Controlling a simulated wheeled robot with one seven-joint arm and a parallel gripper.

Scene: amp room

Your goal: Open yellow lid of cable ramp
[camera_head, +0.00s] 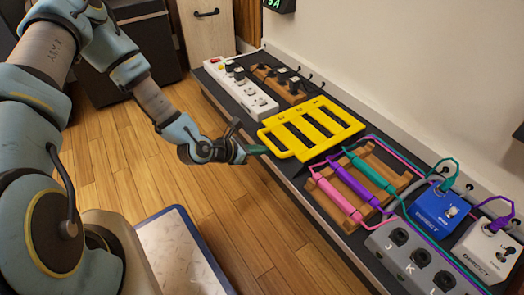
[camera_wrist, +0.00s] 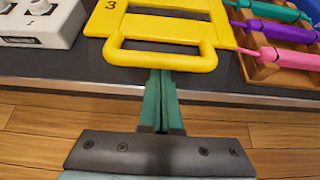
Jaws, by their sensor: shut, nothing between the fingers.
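The yellow lid (camera_head: 312,127) of the cable ramp lies flat on the dark shelf in the head view, with dark slots and a loop handle at its front edge. In the wrist view the lid (camera_wrist: 155,25) and its handle (camera_wrist: 160,57) are at the top, with a "3" marked on the lid. My gripper (camera_head: 262,150) is shut, with teal fingers, close to the handle's front. In the wrist view the fingertips (camera_wrist: 161,75) reach the handle's near bar; I cannot tell whether they touch it. The inside of the ramp is hidden.
A white power strip (camera_head: 240,88) and a wooden rack (camera_head: 278,84) are behind the lid. A wooden rack (camera_head: 334,204) with pink, purple and teal cable pieces is to its right. Farther right are a grey box (camera_head: 412,262), a blue box (camera_head: 436,208) and a white box (camera_head: 487,249).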

